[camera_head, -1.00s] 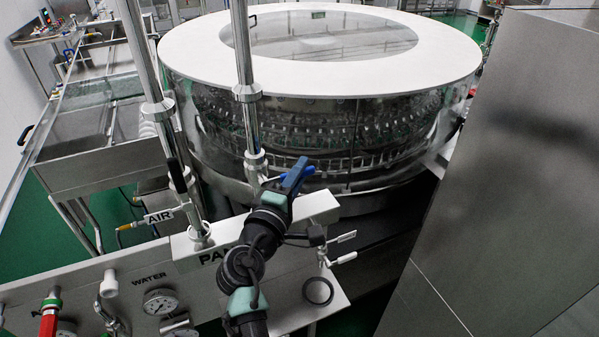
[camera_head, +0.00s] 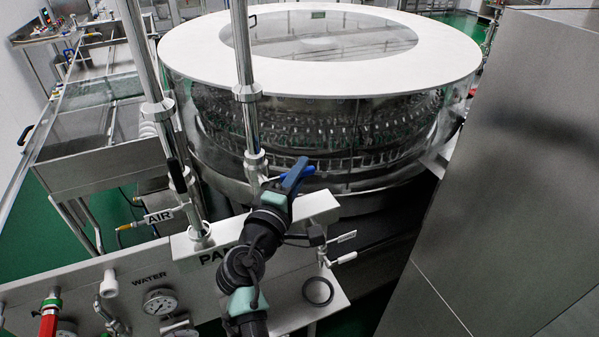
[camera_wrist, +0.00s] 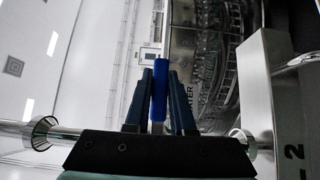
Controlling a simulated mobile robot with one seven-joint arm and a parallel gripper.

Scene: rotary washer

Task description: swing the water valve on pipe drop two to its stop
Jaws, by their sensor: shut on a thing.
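The blue valve handle (camera_wrist: 158,64) shows between my two dark fingers in the wrist view, pointing away from the camera. My gripper (camera_wrist: 160,80) is shut on it. In the head view my gripper (camera_head: 294,178) is at the lower end of a vertical steel pipe (camera_head: 248,125), and a strip of the blue handle (camera_head: 306,174) shows beside the fingers. The valve body is hidden behind my gripper. A hanging tag reading WATER (camera_wrist: 194,100) is partly covered by a finger. A white panel marked 2 (camera_wrist: 293,155) is at the right.
Below is a white panel with a water gauge (camera_head: 159,301). The round washer (camera_head: 330,75) is behind, and a large grey cabinet (camera_head: 510,190) fills the right.

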